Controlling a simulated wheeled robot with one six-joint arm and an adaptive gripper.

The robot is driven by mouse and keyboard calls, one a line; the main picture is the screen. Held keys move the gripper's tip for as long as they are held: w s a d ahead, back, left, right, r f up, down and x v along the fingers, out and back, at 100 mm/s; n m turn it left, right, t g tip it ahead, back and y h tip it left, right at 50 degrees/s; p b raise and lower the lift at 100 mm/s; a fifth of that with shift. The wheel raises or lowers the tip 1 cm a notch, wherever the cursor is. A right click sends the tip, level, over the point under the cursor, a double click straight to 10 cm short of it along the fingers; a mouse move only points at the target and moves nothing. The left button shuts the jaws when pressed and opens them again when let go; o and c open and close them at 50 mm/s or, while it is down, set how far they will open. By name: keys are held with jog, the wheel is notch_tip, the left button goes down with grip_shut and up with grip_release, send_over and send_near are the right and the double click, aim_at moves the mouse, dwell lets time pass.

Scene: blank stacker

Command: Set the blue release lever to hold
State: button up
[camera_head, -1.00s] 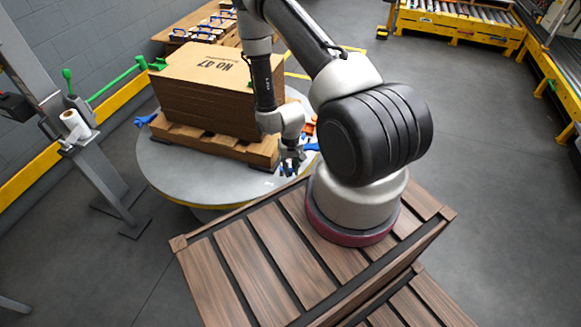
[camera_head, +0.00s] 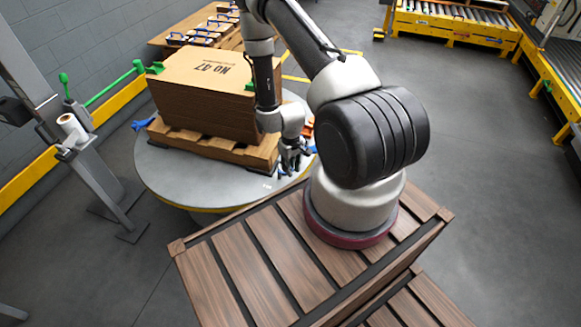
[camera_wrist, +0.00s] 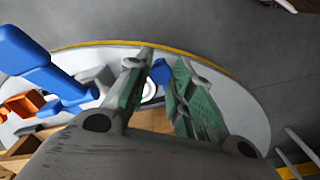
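My gripper (camera_head: 291,160) is low beside the right end of the round grey turntable (camera_head: 170,178). In the wrist view its two fingers with green pads (camera_wrist: 162,65) are apart. A small blue part (camera_wrist: 160,73) shows in the gap, beyond or between the fingertips; I cannot tell if they touch it. A larger blue lever-like handle (camera_wrist: 40,68) stands left of the fingers. In the head view a blue part (camera_head: 309,151) shows just right of the gripper and another (camera_head: 141,126) at the turntable's left. Which one is the release lever is not certain.
A flat brown carton stack (camera_head: 205,95) lies on a wooden pallet (camera_head: 205,142) on the turntable, close to my arm. An orange part (camera_wrist: 22,105) lies left in the wrist view. A grey post (camera_head: 95,175) with a paper roll stands left; open floor lies right.

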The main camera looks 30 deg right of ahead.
jog(key=shift+o, duration=1.3)
jog(key=shift+r, duration=0.1)
notch_tip(320, 180, up, 12)
jog(key=s+r+g, duration=0.2)
jog(key=s+g, duration=0.1)
jog(key=s, duration=0.4)
jog(key=s+a+r+t, duration=0.1)
jog(key=s+r+t, duration=0.1)
jog(key=r, duration=1.2)
jog(key=s+a+r+t, duration=0.2)
jog(key=s+r, duration=0.3)
jog(key=r, duration=0.9)
jog(key=s+a+r+m+t, duration=0.1)
jog(key=s+r+t, duration=0.2)
jog(key=r, duration=1.2)
jog(key=shift+s+a, duration=0.35)
jog(key=shift+s, duration=0.15)
